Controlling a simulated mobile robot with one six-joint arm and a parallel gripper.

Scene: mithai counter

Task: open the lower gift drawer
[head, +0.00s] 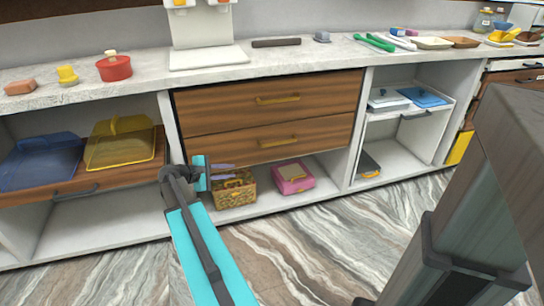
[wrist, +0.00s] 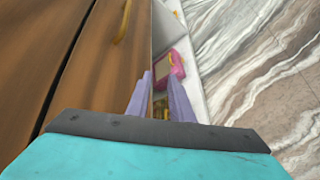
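The lower gift drawer (head: 225,146) is a brown wooden front with a yellow bar handle (head: 278,142). It looks shut and flush below the upper drawer (head: 225,106). My gripper (head: 234,171) is left of and below that handle, in front of the drawer's lower edge and the open shelf. Its two pale purple fingers are apart with nothing between them. In the wrist view the gripper (wrist: 161,80) points along the counter, with the lower drawer front (wrist: 105,75) on the left. A handle (wrist: 124,22) shows ahead, apart from the fingers.
A patterned gold box (head: 235,190) and a pink box (head: 293,178) stand on the shelf below the drawers. A tray with blue and yellow covers (head: 120,142) is at left. A pull-out shelf (head: 412,112) is at right. Marbled floor (head: 330,245) lies clear in front.

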